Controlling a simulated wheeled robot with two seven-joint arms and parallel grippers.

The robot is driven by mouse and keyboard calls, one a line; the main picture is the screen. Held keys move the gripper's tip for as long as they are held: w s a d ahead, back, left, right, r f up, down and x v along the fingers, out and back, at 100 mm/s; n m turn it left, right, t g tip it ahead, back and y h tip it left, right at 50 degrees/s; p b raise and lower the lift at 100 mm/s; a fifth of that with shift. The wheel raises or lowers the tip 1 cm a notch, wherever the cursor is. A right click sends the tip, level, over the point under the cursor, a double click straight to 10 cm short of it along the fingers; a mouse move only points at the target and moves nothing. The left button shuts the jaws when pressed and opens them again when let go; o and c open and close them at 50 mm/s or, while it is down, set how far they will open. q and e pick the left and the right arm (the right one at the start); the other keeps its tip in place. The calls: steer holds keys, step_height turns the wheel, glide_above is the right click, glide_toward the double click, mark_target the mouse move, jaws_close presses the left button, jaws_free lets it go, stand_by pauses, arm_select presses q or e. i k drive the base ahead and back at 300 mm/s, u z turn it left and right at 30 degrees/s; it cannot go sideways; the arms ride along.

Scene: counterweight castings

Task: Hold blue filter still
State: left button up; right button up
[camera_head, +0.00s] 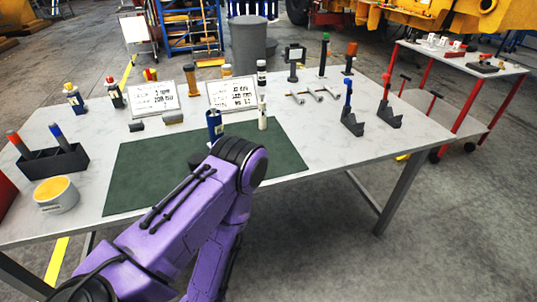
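A blue cylinder with a pale label, which looks like the blue filter (214,123), stands upright over the green mat (140,180) on the table. My purple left arm comes in from the lower left and its wrist is just in front of the filter. My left gripper (204,157) is mostly hidden behind that wrist; only a dark part shows near the filter's lower end. I cannot tell whether its fingers touch or grip the filter. The filter's base is hidden. My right gripper is not in view.
Two white sign cards (153,98) (232,93) stand behind the mat. A white cylinder (262,115) stands right of the filter. A black holder (52,161) and a yellow-topped tin (56,194) are at left. Black stands (352,122) are at right. The mat's right part is clear.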

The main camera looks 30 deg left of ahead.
mark_target(216, 126)
steer(key=z, duration=0.8)
steer(key=k, duration=0.45)
steer(key=u, duration=1.35)
